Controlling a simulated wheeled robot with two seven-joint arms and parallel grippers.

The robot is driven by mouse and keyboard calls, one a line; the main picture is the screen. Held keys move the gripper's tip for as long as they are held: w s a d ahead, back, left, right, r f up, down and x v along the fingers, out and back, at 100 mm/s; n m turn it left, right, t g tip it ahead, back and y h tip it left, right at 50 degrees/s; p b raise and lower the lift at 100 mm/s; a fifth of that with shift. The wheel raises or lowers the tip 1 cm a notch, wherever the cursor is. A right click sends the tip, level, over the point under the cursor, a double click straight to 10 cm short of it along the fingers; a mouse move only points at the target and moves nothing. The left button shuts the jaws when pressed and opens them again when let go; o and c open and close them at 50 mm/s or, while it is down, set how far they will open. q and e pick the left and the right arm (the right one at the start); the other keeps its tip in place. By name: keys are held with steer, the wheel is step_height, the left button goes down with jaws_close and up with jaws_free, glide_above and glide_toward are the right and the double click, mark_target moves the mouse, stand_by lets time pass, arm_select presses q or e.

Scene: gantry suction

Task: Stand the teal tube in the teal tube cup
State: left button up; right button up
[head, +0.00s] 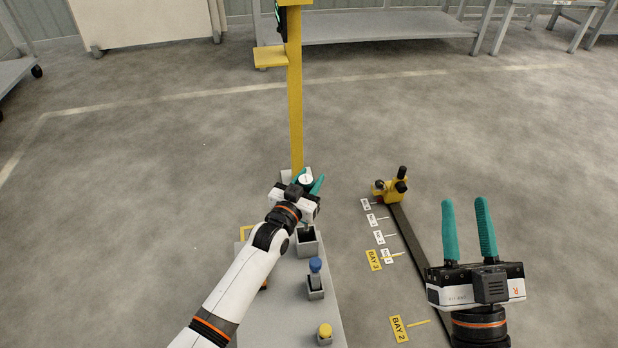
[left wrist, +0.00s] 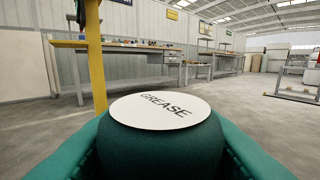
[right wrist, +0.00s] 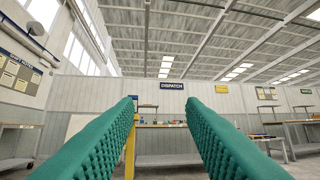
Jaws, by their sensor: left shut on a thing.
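My left gripper (head: 307,183) is shut on the teal tube, whose white end disc (head: 305,177) faces up. In the left wrist view the teal tube (left wrist: 160,145) sits between the teal fingers, with GREASE printed on its disc. The tube's lower part is hidden behind the gripper in the head view. A grey square cup (head: 306,246) with a dark, open inside stands just below the gripper in the picture; I cannot tell whether it is the teal tube cup. My right gripper (head: 466,230) is open and empty, off to the right.
A blue-capped item (head: 315,265) stands in a smaller holder, and a yellow-capped item (head: 324,331) stands nearer on the grey bench (head: 290,320). A yellow post (head: 296,110) rises behind the left gripper. A dark rail (head: 405,235) with a yellow end block (head: 390,189) lies between the arms.

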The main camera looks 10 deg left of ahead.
arm_select(q)
steer(key=shift+f, duration=0.15)
arm_select(e)
steer(key=shift+s+r+t, duration=0.3)
steer(key=shift+r+t, duration=0.1)
steer(key=shift+r, duration=0.1)
